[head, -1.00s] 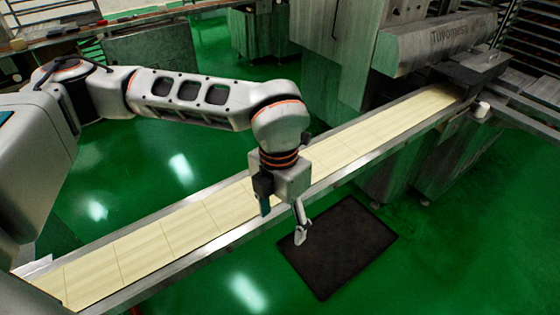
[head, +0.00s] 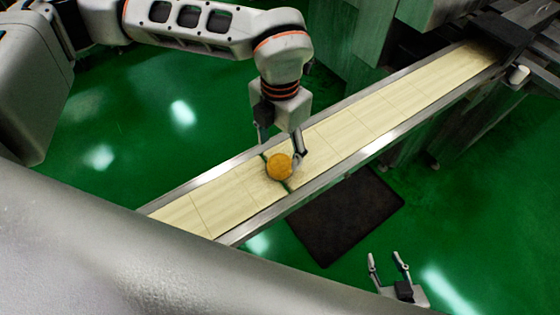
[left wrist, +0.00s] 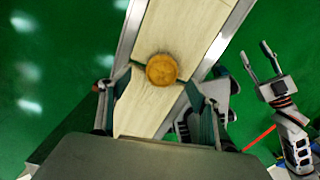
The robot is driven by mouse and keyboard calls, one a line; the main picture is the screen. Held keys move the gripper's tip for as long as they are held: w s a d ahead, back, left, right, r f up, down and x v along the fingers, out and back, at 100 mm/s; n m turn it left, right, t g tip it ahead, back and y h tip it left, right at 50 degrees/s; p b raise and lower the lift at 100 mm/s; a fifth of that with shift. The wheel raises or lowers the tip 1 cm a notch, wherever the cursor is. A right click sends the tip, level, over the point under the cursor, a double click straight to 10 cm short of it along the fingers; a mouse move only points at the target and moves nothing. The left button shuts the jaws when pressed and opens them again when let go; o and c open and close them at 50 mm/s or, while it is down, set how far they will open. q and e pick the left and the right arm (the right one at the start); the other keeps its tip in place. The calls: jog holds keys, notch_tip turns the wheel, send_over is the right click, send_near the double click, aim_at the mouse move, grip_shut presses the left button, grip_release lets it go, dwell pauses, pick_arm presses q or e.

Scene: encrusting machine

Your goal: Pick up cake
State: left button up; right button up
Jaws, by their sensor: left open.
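The cake (head: 279,166) is a round golden-brown piece lying on the pale conveyor belt (head: 345,130). It also shows in the left wrist view (left wrist: 161,70), near the middle of the belt's width. My left gripper (head: 281,158) is open and points down over the belt at the cake. In the head view one finger is just left of the cake and the other at its right edge. In the left wrist view the cake appears between the spread fingers, near their tips; I cannot tell whether they touch it. My right gripper (head: 386,257) is open and empty, away from the belt.
Metal rails (head: 334,176) run along both belt edges. A dark green line crosses the belt at the cake. A dark mat (head: 345,215) lies on the green floor beside the belt. Machinery (head: 490,45) stands at the belt's far right end. The belt around the cake is clear.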

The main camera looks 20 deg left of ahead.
aim_at(281, 162)
pick_arm(q)
jog(key=f, duration=0.5)
jog(key=shift+s+d+f, duration=0.1)
jog(key=shift+d+f, duration=0.05)
jog(key=shift+d, duration=0.05)
jog(key=c, duration=1.2)
